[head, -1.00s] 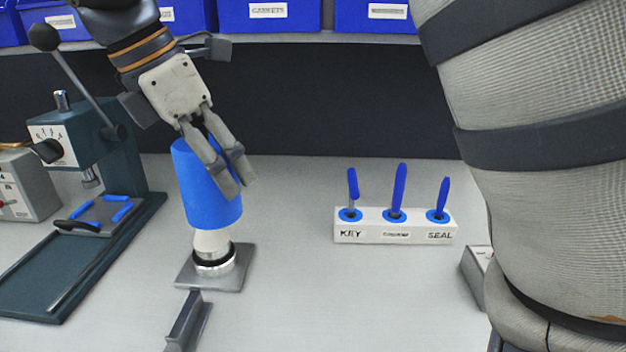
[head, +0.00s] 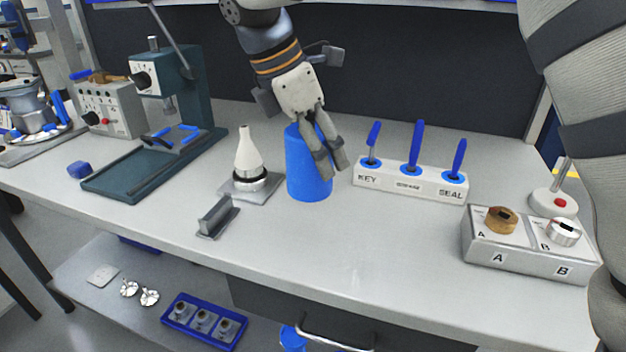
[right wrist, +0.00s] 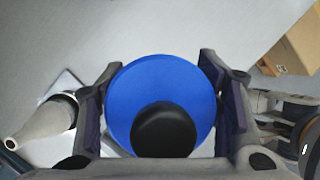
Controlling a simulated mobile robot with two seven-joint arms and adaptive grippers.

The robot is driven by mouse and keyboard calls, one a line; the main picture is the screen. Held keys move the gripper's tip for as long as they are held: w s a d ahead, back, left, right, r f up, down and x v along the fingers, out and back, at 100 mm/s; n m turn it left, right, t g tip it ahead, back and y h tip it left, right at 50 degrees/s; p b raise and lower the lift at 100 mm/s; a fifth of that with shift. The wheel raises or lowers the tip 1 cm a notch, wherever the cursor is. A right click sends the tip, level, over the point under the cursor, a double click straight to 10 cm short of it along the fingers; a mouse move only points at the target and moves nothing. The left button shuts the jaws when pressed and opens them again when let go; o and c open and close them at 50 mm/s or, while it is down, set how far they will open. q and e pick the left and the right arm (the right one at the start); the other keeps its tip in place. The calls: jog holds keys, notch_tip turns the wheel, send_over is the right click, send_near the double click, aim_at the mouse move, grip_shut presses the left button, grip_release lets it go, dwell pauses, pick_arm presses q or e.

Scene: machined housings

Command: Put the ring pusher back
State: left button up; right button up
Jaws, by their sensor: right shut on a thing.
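The ring pusher is the blue tapered sleeve (head: 303,175), upright just right of the white cone (head: 248,152) on its grey base plate. Its lower rim is at or just above the bench; I cannot tell if it touches. My right gripper (head: 330,160) is shut on its upper part. In the right wrist view the ring pusher (right wrist: 160,78), with a black round end (right wrist: 164,130), sits between the two fingers of the gripper (right wrist: 162,100). The white cone (right wrist: 45,125) stands apart to the left there. My left gripper is not in view.
A white tool block (head: 410,183) with blue-handled tools stands close right of the ring pusher. A grey angled stand (head: 216,218) is in front of the cone. A press (head: 190,90) is at left, an A/B box (head: 530,255) at right. The front bench middle is clear.

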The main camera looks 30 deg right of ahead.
jog(key=d+f, duration=0.1)
jog(key=f, duration=0.1)
jog(key=w+d+f, duration=0.1)
jog(key=f, duration=0.2)
jog(key=w+d+f, duration=0.1)
jog(key=f, duration=0.2)
jog(key=shift+d, duration=0.25)
jog(key=shift+w+f, duration=0.1)
jog(key=shift+f, duration=0.1)
jog(key=shift+f, duration=0.1)
jog(key=o, duration=1.3)
jog(key=v, duration=1.2)
jog(key=shift+a+b, duration=0.1)
jog(key=shift+b, duration=0.3)
